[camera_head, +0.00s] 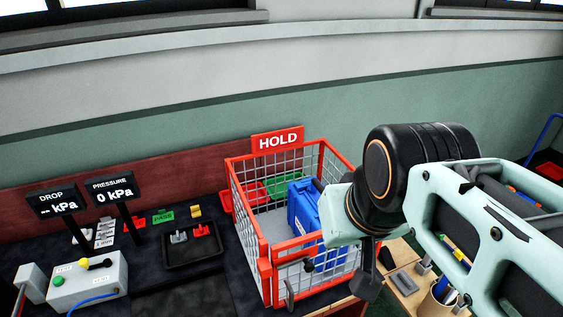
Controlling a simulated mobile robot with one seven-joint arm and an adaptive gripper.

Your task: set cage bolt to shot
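The cage (264,265) has a red frame, grey mesh sides and a red HOLD sign (278,140) at its back. A small black knob (308,265) shows on its front, and a grey lever-like part (289,293) hangs near the front left corner. I cannot tell which of these is the bolt, or its position. My gripper (368,278) points down at the cage's front right side, to the right of the knob. It covers part of that side. Its fingers are seen edge-on and dark, so their opening does not show.
Inside the cage are a blue case (304,207), a red tray (252,193) and a green tray (283,184). Left of it are a black parts tray (192,254), a control box (88,283) and two gauge displays. A pen cup (440,297) stands below my arm at right.

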